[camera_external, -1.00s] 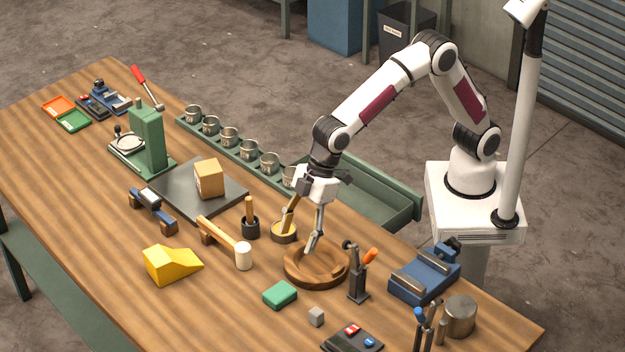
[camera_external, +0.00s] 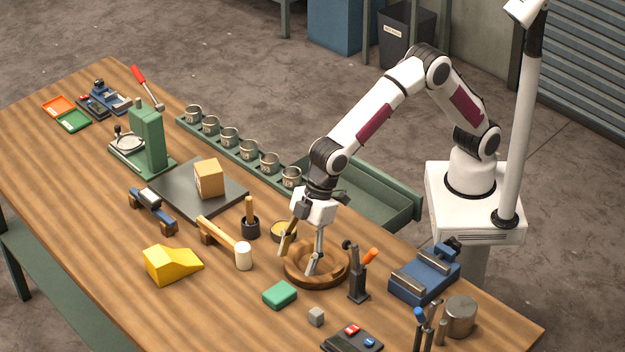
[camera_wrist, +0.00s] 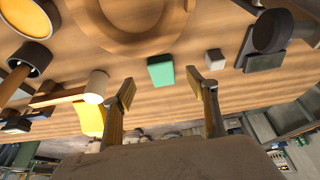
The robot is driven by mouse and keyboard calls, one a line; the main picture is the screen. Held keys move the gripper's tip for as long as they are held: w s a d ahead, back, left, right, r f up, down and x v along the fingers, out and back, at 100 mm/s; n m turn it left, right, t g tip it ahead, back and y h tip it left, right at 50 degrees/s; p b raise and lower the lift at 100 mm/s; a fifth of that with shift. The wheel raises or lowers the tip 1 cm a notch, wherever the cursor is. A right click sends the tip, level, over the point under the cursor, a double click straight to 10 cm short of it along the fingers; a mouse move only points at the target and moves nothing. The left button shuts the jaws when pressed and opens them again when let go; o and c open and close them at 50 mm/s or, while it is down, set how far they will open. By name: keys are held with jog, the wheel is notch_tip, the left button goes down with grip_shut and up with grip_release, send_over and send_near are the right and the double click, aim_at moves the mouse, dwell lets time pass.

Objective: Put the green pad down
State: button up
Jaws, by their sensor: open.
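The green pad (camera_external: 280,294) lies flat on the wooden table, in front of the round wooden ring (camera_external: 292,275). It also shows in the wrist view (camera_wrist: 168,71), beyond and between my fingertips, with nothing holding it. My gripper (camera_external: 298,262) is open and empty, with its fingers spread over the wooden ring, behind the pad. In the wrist view my gripper (camera_wrist: 168,90) shows its two fingers wide apart. The fingers do not touch the pad.
A small grey cube (camera_external: 316,317) lies right of the pad. A tool stand (camera_external: 358,285) is right of the ring. A mallet (camera_external: 243,256) and a yellow wedge (camera_external: 172,264) lie left. A small round dish (camera_external: 283,232) sits close behind my left finger.

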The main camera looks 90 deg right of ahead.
aim_at(289, 285)
jog(key=shift+x, duration=3.8)
jog(key=shift+c, duration=0.5)
jog(key=c, duration=1.1)
